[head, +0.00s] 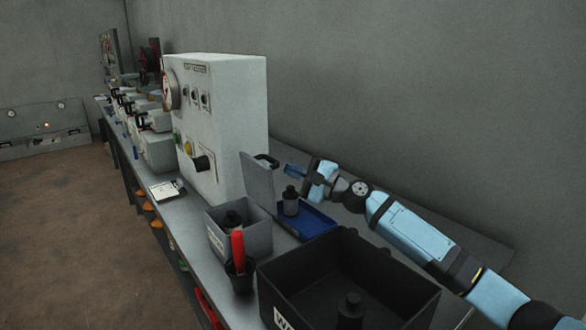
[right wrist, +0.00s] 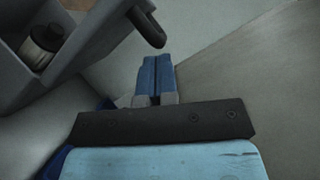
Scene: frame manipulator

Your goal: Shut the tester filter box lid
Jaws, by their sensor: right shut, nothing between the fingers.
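The filter box (head: 222,241) is a small grey open box on the bench, with a dark-capped bottle (head: 232,219) inside. Its grey lid (head: 258,184) stands raised, with a black handle (head: 267,161) at its top. My right gripper (head: 290,170) is just right of the handle, apart from it, with its blue fingers together and empty. In the right wrist view the shut fingers (right wrist: 155,75) point up the picture, below and right of the handle (right wrist: 147,28). The bottle (right wrist: 42,45) also shows there at upper left. My left gripper is out of view.
A tall white tester cabinet (head: 235,120) stands behind the box. A blue tray (head: 312,225) with a dark bottle (head: 290,203) lies to the right. A black bin (head: 345,270) and a cup with a red-handled tool (head: 238,258) stand in front. The wall is behind my right arm.

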